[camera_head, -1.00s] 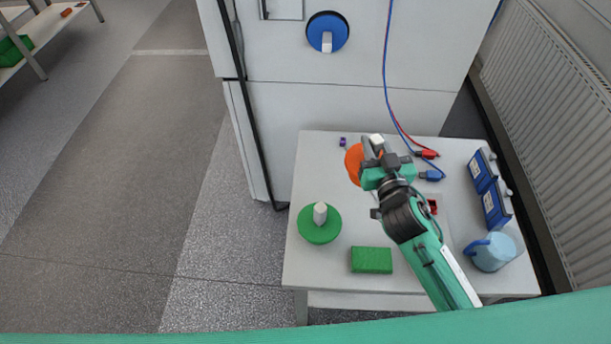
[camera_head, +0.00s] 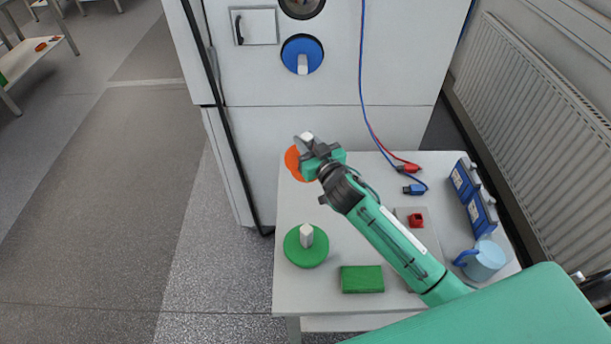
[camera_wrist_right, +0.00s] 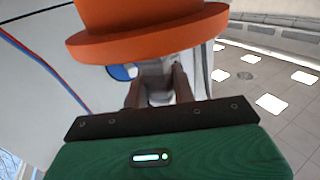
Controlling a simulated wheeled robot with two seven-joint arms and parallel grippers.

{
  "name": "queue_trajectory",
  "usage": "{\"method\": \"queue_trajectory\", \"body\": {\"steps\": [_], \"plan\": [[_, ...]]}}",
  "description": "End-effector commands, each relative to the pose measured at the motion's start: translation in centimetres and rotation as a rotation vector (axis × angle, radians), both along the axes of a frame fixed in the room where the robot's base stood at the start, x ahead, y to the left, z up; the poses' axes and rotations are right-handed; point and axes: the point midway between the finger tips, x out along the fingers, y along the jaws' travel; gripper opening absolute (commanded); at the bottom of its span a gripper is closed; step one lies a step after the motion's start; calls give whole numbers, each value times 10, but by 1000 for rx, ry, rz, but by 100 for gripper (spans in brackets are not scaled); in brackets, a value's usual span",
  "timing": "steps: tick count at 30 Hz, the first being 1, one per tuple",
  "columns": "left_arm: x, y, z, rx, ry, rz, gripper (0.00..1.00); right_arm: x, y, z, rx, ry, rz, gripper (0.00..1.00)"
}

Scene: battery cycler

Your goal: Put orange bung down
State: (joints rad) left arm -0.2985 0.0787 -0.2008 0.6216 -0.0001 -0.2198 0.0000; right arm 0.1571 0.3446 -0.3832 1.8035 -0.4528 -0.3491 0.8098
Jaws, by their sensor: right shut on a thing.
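The orange bung (camera_head: 295,163) is a round disc with a pale handle, at the far left of the white table in the head view. My right gripper (camera_head: 305,143) is shut on its handle. In the right wrist view the bung (camera_wrist_right: 150,45) fills the top of the picture, in front of the two dark fingers (camera_wrist_right: 158,88). The gripper hides part of the bung in the head view. I cannot tell how high it is above the table (camera_head: 330,235). My left gripper is not in view.
A green bung (camera_head: 305,247) and a green block (camera_head: 362,279) lie on the near table. A blue cup (camera_head: 484,262), blue boxes (camera_head: 466,181), clips (camera_head: 410,169) and a red part (camera_head: 416,220) are to the right. A blue bung (camera_head: 302,52) sits in the cabinet front.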

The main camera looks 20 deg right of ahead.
Motion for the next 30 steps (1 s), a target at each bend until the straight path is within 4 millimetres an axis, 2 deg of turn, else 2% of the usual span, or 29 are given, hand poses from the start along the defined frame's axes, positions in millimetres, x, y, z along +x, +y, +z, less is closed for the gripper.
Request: {"method": "queue_trajectory", "body": {"steps": [3, 9, 16, 22, 30], "plan": [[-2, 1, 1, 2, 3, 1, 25, 0, 1, -32, 4, 3, -1, 0], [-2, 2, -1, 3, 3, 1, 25, 0, 1, -73, 5, 1, 0, 0], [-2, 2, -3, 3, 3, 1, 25, 0, 0, -91, 2, -1, 0, 0], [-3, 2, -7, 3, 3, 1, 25, 0, 0, -118, 2, -2, -1, 0], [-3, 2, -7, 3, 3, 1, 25, 0, 1, -123, 1, -3, 1, 0]]}}
